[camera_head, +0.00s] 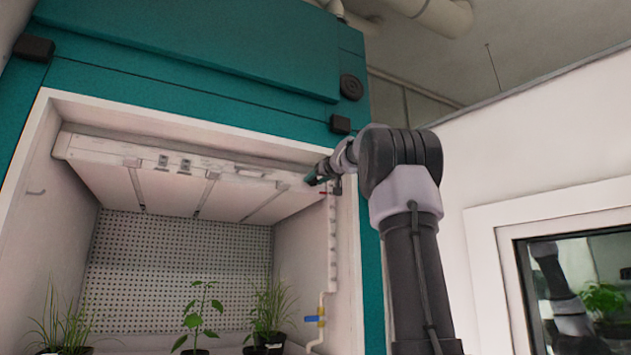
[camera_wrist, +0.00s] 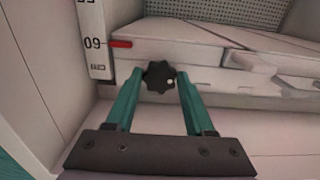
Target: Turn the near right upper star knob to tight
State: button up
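The star knob (camera_wrist: 159,76) is black and lobed, with a small pale dot on its face. In the wrist view it sits between the tips of my gripper's two green fingers (camera_wrist: 158,84). The fingers are apart, one on each side of the knob; whether they touch it I cannot tell. In the head view my gripper (camera_head: 318,178) is at the right front end of the white light panel (camera_head: 230,170), high in the chamber. The knob is hidden or too small to make out there.
A white upright scale (camera_wrist: 97,45) with a red pointer (camera_wrist: 121,44) stands beside the knob. The teal chamber (camera_head: 190,85) frames the opening closely on the right. Potted plants (camera_head: 198,315) stand below. A pipe with a blue handle (camera_head: 315,319) runs down the right wall.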

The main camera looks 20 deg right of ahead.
grip_shut()
jog(key=shift+m, duration=0.3)
jog(key=m, duration=0.2)
jog(key=shift+a+m, duration=0.1)
jog(key=shift+m, duration=0.2)
jog(key=m, duration=0.4)
jog(key=shift+m, duration=0.3)
jog(key=m, duration=0.5)
jog(key=shift+r, duration=0.1)
jog(key=m, duration=0.5)
